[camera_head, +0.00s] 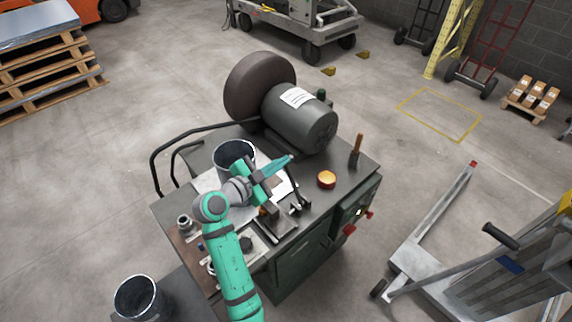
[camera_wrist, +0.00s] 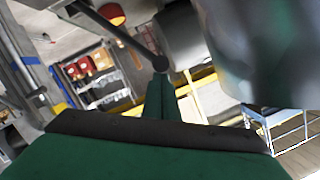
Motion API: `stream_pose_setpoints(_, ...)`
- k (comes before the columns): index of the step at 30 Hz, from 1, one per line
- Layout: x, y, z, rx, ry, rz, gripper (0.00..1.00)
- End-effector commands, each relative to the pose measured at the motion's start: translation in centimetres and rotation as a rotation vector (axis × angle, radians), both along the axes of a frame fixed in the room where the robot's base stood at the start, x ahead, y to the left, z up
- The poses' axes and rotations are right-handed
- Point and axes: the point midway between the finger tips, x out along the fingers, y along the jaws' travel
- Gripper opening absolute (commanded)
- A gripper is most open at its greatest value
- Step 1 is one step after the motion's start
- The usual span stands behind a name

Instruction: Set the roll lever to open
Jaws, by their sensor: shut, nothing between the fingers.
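A dark lever (camera_head: 299,193), which I take for the roll lever, rises at a tilt from the small machine on the workbench top. In the wrist view its rod (camera_wrist: 122,35) slants down from the upper left to a round black knob (camera_wrist: 161,64). My gripper (camera_head: 289,159) is above the bench, its teal fingers pointing up and right past the lever's upper end. The fingers are shut and empty. In the wrist view my fingertips (camera_wrist: 162,78) line up with the knob; I cannot tell whether they touch it.
A big grey motor (camera_head: 300,121) with a dark wheel is at the back. An orange-topped round object (camera_head: 326,180) and an upright wooden handle (camera_head: 357,145) stand right of the lever.

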Motion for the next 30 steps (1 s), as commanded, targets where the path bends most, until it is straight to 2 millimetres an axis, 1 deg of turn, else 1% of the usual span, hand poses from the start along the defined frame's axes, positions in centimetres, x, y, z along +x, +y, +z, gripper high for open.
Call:
stream_pose_setpoints(1, 0.0, 0.1, -0.3, 0.002, 0.005, 0.002, 0.0)
stream_pose_setpoints(6, 0.0, 0.1, -0.3, 0.002, 0.005, 0.003, 0.0)
stream_pose_setpoints(10, -0.2, -0.2, 0.2, 0.003, 0.005, 0.003, 0.0)
stream_pose_setpoints(14, -0.7, -0.9, 1.8, 0.003, 0.001, 0.001, 0.0)
stream_pose_setpoints(17, -1.3, -1.5, 3.6, 0.003, -0.003, 0.002, 0.0)
stream_pose_setpoints(18, -2.1, -0.5, 3.5, 0.001, 0.0, 0.009, 0.0)
stream_pose_setpoints(22, -4.3, 1.4, 4.1, 0.001, -0.001, 0.013, 0.0)
stream_pose_setpoints(27, -6.7, 2.8, 4.7, 0.0, -0.001, 0.004, 0.0)
stream_pose_setpoints(30, -7.7, 3.3, 5.0, 0.0, -0.001, -0.002, 0.0)
